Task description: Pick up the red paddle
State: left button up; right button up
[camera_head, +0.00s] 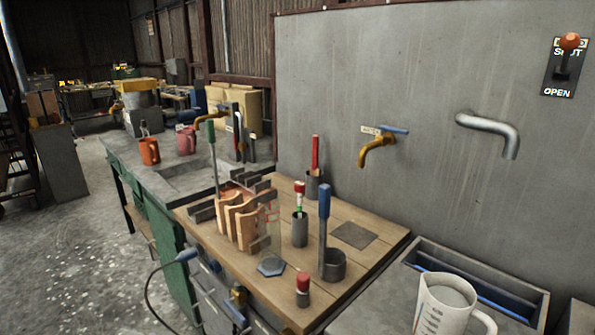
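A narrow, flat red piece (315,153) stands upright at the back of the wooden tabletop. Its lower end is inside a dark cylindrical cup (313,186), so its full shape is hidden. It is the thing here that looks most like the red paddle, though I cannot be sure. A red-topped dark cylinder (303,284) stands at the front of the tabletop. Neither of my grippers is in view.
The wooden tabletop (345,280) holds a rack with curved wooden pieces (240,222), a blue-handled tool (324,205) in a dark ring, and a red-topped holder (299,228). A measuring jug (443,305) stands at front right. The grey wall (440,120) carries two taps.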

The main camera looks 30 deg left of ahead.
aim_at(314, 170)
jog(key=j+u, duration=0.25)
jog(key=j, duration=0.3)
jog(key=i+j+u, duration=0.1)
jog(key=j+u, duration=0.15)
jog(key=j, duration=0.3)
jog(key=z, duration=1.35)
jog(key=u, duration=1.35)
